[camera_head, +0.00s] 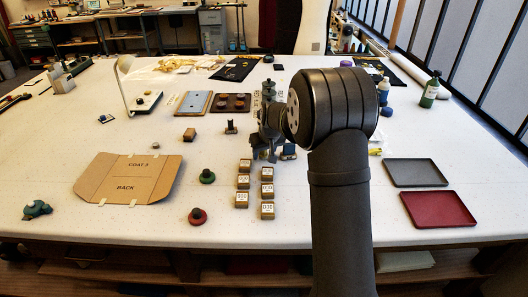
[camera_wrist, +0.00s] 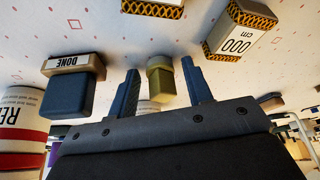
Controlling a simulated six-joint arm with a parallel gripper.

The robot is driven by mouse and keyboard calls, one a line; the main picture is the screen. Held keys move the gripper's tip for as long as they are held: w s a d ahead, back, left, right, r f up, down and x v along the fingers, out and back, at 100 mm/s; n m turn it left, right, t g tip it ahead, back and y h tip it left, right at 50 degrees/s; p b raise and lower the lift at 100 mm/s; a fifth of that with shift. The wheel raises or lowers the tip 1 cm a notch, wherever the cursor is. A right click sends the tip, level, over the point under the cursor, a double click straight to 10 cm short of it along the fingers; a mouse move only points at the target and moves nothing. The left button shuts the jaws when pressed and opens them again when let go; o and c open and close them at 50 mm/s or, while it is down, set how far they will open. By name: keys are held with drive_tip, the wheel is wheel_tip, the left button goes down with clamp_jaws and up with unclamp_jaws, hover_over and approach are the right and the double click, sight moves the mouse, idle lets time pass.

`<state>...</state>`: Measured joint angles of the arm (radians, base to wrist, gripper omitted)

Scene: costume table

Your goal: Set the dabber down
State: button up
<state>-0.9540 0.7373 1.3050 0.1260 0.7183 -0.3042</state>
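My gripper (camera_wrist: 160,70) is open, its two dark blue fingers pointing down at the white table. A small olive piece with a pale end (camera_wrist: 160,82), possibly the dabber, stands between the fingers in the wrist view, with a visible gap on each side.
A blue-topped block marked DONE (camera_wrist: 72,82) stands close beside the fingers. Several gold boxes (camera_head: 267,191) stand in front. A cardboard sheet (camera_head: 128,177) lies left; grey (camera_head: 415,172) and red (camera_head: 438,207) trays lie right.

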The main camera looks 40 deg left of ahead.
drive_tip(key=shift+r, duration=0.15)
drive_tip(key=v, duration=1.2)
drive_tip(key=x, duration=1.2)
drive_tip(key=shift+r, duration=1.65)
